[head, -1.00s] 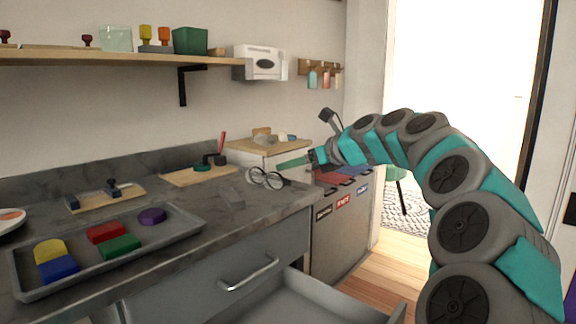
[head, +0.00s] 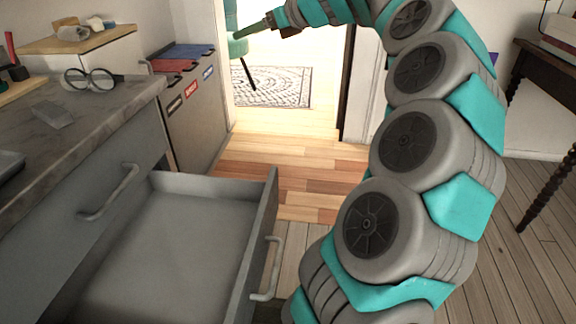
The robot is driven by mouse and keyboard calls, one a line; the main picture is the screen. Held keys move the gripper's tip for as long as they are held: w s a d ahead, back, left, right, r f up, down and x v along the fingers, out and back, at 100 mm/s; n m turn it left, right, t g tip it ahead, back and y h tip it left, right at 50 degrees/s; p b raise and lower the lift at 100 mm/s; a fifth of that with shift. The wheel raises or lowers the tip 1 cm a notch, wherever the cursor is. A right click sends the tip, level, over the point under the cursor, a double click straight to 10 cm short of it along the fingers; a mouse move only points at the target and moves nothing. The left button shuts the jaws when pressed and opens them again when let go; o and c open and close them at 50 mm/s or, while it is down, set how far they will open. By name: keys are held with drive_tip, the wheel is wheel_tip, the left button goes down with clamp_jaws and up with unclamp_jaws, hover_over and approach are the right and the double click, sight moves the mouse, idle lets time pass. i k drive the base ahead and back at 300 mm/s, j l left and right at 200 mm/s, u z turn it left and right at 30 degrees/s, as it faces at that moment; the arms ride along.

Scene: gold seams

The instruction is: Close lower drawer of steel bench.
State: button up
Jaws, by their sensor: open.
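The steel bench (head: 75,150) stands at the left in the head view, with a grey stone-like top. Its lower drawer (head: 175,240) is pulled well out and looks empty where I can see inside. The drawer's front panel (head: 258,232) faces right and carries a metal bar handle (head: 268,272). The upper drawer, with its own handle (head: 110,192), is shut above it. My gripper (head: 252,29) is at the top of the view, beyond the open drawer and well above it, touching nothing that I can see. Its fingers are small and partly hard to make out.
Round glasses (head: 92,79) lie on the bench top. A sorting bin with labels (head: 190,100) stands past the bench. A doorway with a patterned rug (head: 270,86) lies behind. A dark table (head: 545,90) stands at the right.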

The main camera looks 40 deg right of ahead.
sight(182, 248)
drive_tip(key=z, duration=0.25)
drive_tip(key=k+l, duration=0.15)
drive_tip(key=k, duration=0.3)
drive_tip(key=k+l, duration=0.15)
drive_tip(key=k, duration=0.25)
drive_tip(key=k+z, duration=0.05)
